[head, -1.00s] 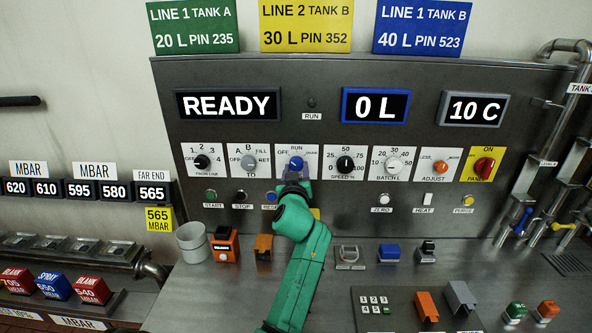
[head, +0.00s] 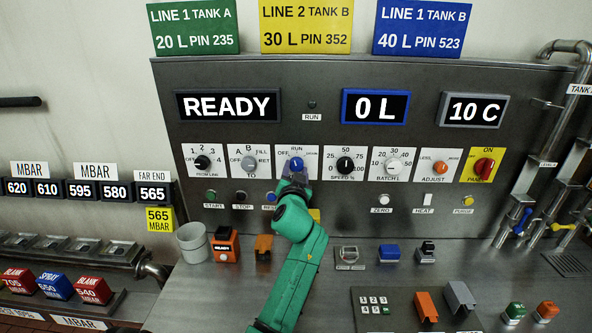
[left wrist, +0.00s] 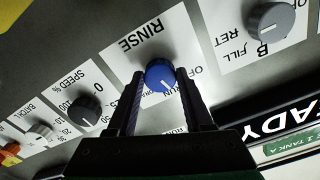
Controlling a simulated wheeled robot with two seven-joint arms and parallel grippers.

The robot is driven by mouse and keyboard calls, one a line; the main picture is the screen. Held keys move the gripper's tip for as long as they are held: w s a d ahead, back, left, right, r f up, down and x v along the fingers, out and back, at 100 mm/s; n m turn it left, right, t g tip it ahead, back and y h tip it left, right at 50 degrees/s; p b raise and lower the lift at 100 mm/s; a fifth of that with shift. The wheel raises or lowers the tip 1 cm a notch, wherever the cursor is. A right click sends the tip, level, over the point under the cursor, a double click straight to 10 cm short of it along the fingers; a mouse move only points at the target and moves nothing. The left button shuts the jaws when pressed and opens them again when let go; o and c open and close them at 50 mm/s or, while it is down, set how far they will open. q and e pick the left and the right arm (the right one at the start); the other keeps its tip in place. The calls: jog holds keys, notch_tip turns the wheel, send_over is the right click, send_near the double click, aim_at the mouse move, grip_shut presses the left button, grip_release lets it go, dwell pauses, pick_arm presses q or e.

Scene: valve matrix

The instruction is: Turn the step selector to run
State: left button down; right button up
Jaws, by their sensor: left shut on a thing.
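The step selector is a blue knob (head: 296,164) on a white plate in the panel's row of knobs. The plate reads OFF, RUN and a partly hidden word at the right; RINSE also shows on it in the left wrist view. My left gripper (head: 294,178) reaches it from below and is shut on it. In the left wrist view, which is turned over, the fingers (left wrist: 160,88) stand on both sides of the blue knob (left wrist: 157,73). Its white mark points towards the partly covered RUN label. My right gripper is not in view.
A grey TO knob (head: 249,163) is to the left and a black SPEED knob (head: 345,165) to the right. Push buttons sit below the row, some hidden by my arm. The display (head: 228,105) reads READY. Small boxes stand on the bench below.

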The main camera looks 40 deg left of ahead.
pick_arm(q)
jog(key=shift+m, duration=1.3)
jog(key=shift+a, duration=0.1)
jog(key=shift+r, duration=0.1)
jog(key=shift+c, duration=1.5)
grip_release()
jog(key=shift+w+a+f, duration=0.1)
jog(key=shift+a+f, duration=0.05)
jog(key=shift+f, duration=0.05)
jog(key=b+v, duration=0.3)
jog(key=v, duration=1.1)
jog(key=shift+s+d+b, duration=0.2)
jog(key=shift+b, duration=0.2)
